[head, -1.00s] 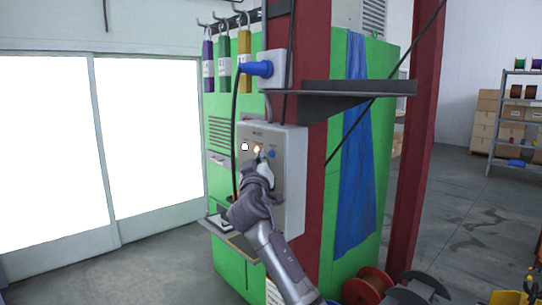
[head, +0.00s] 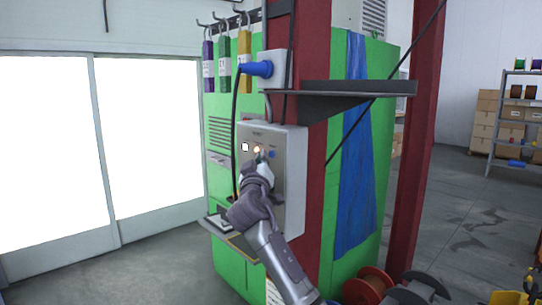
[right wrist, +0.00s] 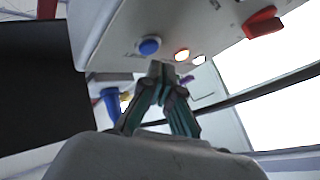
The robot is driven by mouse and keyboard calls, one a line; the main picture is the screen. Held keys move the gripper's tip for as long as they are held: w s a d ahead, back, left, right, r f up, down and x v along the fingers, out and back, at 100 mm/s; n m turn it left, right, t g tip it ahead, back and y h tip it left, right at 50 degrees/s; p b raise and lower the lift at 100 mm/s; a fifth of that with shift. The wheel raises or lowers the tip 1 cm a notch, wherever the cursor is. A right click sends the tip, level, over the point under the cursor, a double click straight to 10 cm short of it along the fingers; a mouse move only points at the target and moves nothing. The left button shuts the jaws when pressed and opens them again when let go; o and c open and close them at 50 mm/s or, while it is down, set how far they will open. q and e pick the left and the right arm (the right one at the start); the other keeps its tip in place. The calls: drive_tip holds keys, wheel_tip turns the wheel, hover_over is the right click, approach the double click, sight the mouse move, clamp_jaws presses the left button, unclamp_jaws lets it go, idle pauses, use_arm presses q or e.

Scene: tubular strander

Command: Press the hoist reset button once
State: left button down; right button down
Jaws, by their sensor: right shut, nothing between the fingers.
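A grey control box (head: 292,190) is fixed to the red column. Its face carries a white lit element (head: 245,147), an amber lit one (head: 257,149) and a blue button (head: 272,154). The right wrist view shows the blue button (right wrist: 149,46), the amber light (right wrist: 182,55) and the white light (right wrist: 199,59). The labels are too small to read, so I cannot tell which is the reset. My right gripper (head: 262,160) is shut and empty, its tips close to the panel near the amber light and blue button. Contact cannot be made out. My left gripper is out of view.
A blue plug (head: 258,68) sits in a socket box above the control box, with its black cable hanging at the left. A dark shelf (head: 358,87) juts out to the right. A red part (right wrist: 262,22) stands out from the box in the right wrist view.

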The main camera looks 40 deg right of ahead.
drive_tip(key=shift+d, duration=0.15)
drive_tip(key=shift+d, duration=0.3)
drive_tip(key=shift+d+b, duration=0.3)
drive_tip(key=shift+d, duration=0.15)
idle(0.7)
drive_tip(key=shift+a, duration=0.85)
drive_tip(key=shift+b, duration=0.3)
drive_tip(key=a, duration=0.2)
drive_tip(key=a+b, duration=0.1)
drive_tip(key=a, duration=0.2)
drive_tip(key=shift+s, duration=0.2)
